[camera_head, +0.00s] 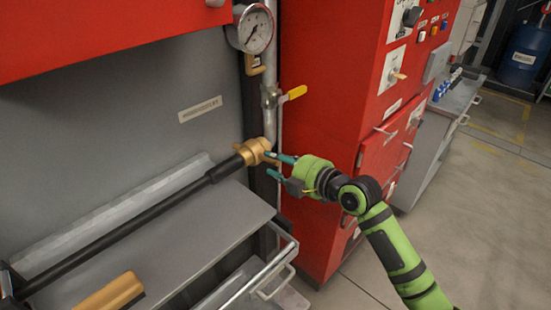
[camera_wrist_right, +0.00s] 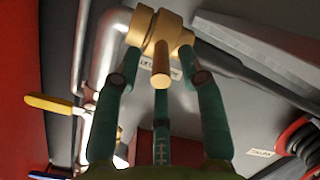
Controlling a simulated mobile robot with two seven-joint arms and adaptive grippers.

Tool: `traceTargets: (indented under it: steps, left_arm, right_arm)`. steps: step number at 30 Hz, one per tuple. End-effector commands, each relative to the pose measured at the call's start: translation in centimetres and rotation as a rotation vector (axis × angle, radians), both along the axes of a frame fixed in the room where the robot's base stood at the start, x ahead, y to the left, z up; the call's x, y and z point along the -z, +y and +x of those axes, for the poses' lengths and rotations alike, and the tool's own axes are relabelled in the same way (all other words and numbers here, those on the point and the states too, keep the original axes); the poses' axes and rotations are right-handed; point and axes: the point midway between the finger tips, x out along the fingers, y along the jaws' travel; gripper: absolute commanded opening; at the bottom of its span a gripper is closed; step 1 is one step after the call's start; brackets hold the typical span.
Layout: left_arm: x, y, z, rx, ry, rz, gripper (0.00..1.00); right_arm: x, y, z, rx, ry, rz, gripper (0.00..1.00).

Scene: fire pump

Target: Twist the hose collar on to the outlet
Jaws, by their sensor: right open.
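The brass hose collar (camera_head: 251,151) is at the upper end of the black hose (camera_head: 130,225), against the vertical grey pipe (camera_head: 270,115). The outlet itself is hidden behind the collar. My right gripper (camera_head: 271,164) is just to the right of the collar, fingers pointing at it, open. In the right wrist view the brass collar (camera_wrist_right: 165,28) and its projecting lug (camera_wrist_right: 161,65) lie between the spread teal fingers of the gripper (camera_wrist_right: 162,72). I cannot tell whether the fingers touch it. My left gripper is not in view.
A yellow-handled valve (camera_head: 294,93) and a pressure gauge (camera_head: 252,30) are on the pipe above. A grey shelf (camera_head: 190,235) lies below the hose, with a tan-handled object (camera_head: 112,292) at front.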

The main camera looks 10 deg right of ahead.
Motion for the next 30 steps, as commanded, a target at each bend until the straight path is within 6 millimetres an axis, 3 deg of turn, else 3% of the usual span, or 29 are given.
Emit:
traceTargets:
  steps: [11,15,24,30]
  left_arm:
    - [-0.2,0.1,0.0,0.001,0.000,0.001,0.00]
    - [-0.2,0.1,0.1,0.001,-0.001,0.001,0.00]
    - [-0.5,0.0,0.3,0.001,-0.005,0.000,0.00]
    - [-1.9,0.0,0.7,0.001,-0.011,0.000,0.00]
  right_arm:
    - [0.3,0.6,0.8,-0.002,0.000,-0.001,0.41]
    - [0.3,0.5,0.7,-0.001,0.001,0.000,0.00]
    - [0.1,0.5,1.0,0.001,0.009,-0.007,0.00]
    - [-0.8,0.4,2.5,0.003,0.058,-0.043,0.00]
